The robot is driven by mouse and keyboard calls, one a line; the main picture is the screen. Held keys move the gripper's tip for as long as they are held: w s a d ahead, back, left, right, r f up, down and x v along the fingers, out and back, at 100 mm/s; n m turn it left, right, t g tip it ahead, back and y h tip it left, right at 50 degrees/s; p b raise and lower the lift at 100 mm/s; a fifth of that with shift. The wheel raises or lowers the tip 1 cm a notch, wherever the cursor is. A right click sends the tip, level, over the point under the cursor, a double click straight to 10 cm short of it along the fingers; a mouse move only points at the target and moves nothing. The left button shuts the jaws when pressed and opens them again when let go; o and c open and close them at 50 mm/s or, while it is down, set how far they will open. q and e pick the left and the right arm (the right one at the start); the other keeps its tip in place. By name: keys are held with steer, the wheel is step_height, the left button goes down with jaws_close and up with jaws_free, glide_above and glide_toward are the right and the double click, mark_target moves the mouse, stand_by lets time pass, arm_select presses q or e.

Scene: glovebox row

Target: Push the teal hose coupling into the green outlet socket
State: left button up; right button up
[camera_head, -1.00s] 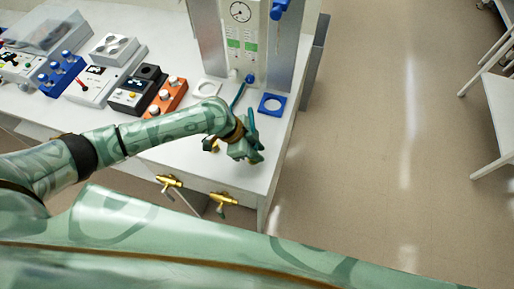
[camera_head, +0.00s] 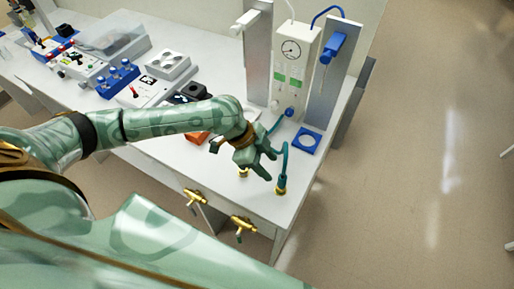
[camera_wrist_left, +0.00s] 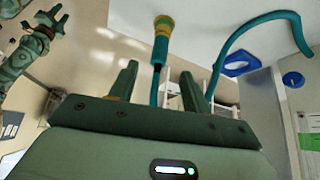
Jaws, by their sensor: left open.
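The teal hose coupling (camera_wrist_left: 160,48) hangs at the end of a teal hose (camera_head: 284,157). It meets a brass-coloured fitting with a greenish ring, apparently the outlet socket (camera_wrist_left: 163,23), which also shows near the table's front right corner in the head view (camera_head: 281,190). How deep the coupling sits I cannot tell. My left gripper (camera_head: 272,167) is open just left of the hose in the head view. In the left wrist view its two fingers (camera_wrist_left: 160,82) stand apart on either side of the hose, without visible contact. My right gripper (camera_wrist_left: 48,20) shows at upper left there, fingers spread, seemingly empty.
A blue square ring plate (camera_head: 306,141) lies behind the hose. A gauge panel (camera_head: 294,65) stands between metal posts at the back. Another brass fitting (camera_head: 243,172) is left of the socket. Brass valves (camera_head: 242,228) stick out from the table front. Floor is clear at right.

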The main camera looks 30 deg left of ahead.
arm_select(q)
steer(key=v, duration=0.5)
steer(key=shift+a+r, duration=0.2)
steer(key=shift+r, duration=0.15)
